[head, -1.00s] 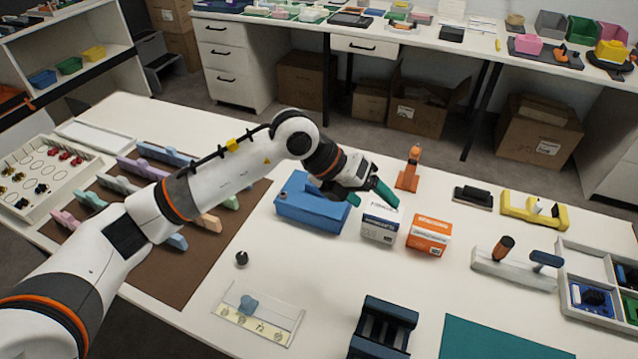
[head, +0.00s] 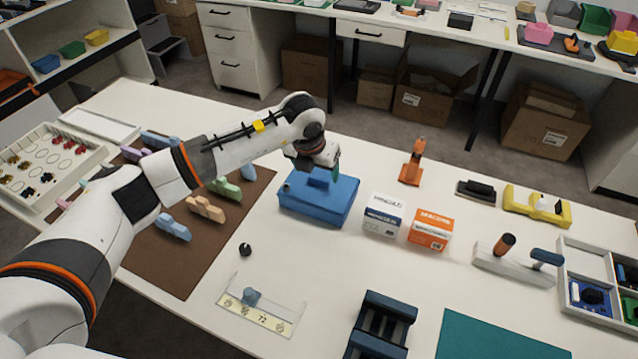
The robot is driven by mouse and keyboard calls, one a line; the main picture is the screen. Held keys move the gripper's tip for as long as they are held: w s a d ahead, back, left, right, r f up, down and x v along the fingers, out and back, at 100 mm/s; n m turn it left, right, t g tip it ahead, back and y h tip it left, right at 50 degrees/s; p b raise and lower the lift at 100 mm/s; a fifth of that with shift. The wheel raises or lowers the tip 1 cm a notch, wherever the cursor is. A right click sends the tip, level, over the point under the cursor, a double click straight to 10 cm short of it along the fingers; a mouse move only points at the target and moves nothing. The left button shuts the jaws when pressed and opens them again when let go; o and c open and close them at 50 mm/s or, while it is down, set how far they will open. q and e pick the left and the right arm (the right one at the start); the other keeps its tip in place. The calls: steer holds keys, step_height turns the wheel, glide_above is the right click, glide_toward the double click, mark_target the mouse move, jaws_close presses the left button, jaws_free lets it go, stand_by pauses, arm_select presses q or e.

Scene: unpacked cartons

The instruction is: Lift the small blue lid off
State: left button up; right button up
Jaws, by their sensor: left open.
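The blue box (head: 322,208) stands on the white table near the middle of the head view. Its blue lid (head: 342,190) is on top, with a raised blue grip partly hidden by my gripper. I cannot tell whether the fingertips touch the lid or grip. My right gripper is out of view.
A white carton (head: 384,215) and an orange carton (head: 431,230) stand right of the box. An orange stand (head: 412,163) is behind them. A brown mat (head: 190,262) with several pastel pieces lies left. A small black knob (head: 245,249) sits in front.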

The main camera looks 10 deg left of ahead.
mark_target(319, 177)
arm_select(q)
steer(key=x, duration=0.3)
steer(key=shift+w+d+f, duration=0.1)
steer(key=shift+w+f, duration=0.05)
steer(key=shift+f, duration=0.15)
steer(key=c, duration=1.1)
steer(key=shift+r, duration=0.15)
steer(key=shift+r, duration=0.35)
step_height(319, 177, up, 9)
steer(key=shift+r+b, duration=0.1)
steer(key=shift+b, duration=0.65)
